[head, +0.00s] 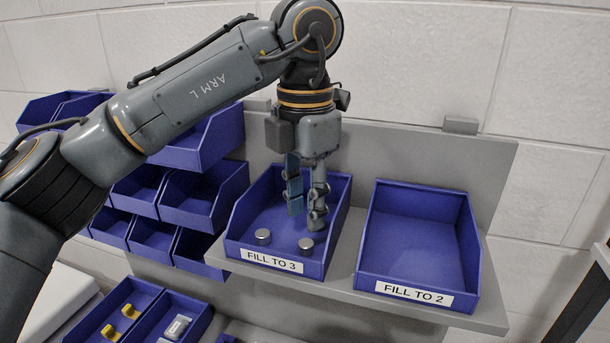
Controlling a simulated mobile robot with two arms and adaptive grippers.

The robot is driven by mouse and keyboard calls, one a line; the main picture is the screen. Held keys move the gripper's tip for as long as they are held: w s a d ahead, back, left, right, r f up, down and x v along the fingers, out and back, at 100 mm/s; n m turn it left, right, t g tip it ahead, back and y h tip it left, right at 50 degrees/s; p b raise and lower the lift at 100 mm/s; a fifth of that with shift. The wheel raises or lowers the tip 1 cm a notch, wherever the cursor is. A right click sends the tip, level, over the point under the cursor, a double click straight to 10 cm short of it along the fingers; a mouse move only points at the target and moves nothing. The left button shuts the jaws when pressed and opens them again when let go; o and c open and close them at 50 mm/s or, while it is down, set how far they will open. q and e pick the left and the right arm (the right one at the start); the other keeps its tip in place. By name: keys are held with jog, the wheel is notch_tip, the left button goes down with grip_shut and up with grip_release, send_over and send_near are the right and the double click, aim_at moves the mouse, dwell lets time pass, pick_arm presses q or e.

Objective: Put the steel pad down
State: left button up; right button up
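Two small round steel pads lie on the floor of the blue bin labelled "FILL TO 3" (236,222), one at the front left (262,237) and one right of it (306,246). My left gripper (307,214) points down into this bin, behind the pads. Its two fingers are apart with a gap between them, and I see no pad in the gap. The right finger's tip is just behind the right pad; I cannot tell whether they touch. The fingers hide part of the bin floor. My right gripper is not in view.
An empty blue bin labelled "FILL TO 2" (413,240) stands to the right on the same grey shelf (492,308). Several blue bins (190,198) are stacked at the left. Below, one tray (108,318) holds yellow parts. A grey panel (440,160) rises behind the shelf.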

aim_at(305, 243)
pick_arm(q)
notch_tip(305, 243, up, 7)
dwell(0.3)
dwell(0.5)
